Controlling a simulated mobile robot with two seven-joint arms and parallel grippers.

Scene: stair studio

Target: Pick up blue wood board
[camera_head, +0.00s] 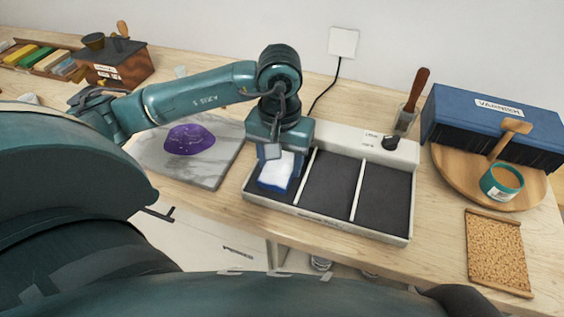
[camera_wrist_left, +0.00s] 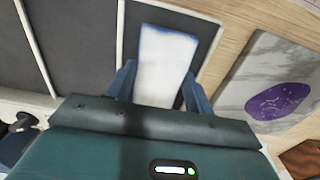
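The blue wood board (camera_head: 276,173) shows a white upper face with blue edges. It is in the left compartment of the grey three-part tray (camera_head: 325,221); I cannot tell whether it rests on the floor there. My left gripper (camera_head: 279,158) points down over it. In the left wrist view the board (camera_wrist_left: 166,62) lies between the two blue fingers of my left gripper (camera_wrist_left: 160,82), which meet its long edges on both sides. Its near end is hidden by the gripper body. My right gripper is not in view.
The tray's other two compartments are empty, split by white dividers. A marble slab (camera_head: 215,172) with a purple patch (camera_head: 189,139) lies to the left. A blue varnish box (camera_head: 490,112), round wooden board (camera_head: 450,180), teal tin (camera_head: 502,183) and cork-like panel (camera_head: 497,252) are at right.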

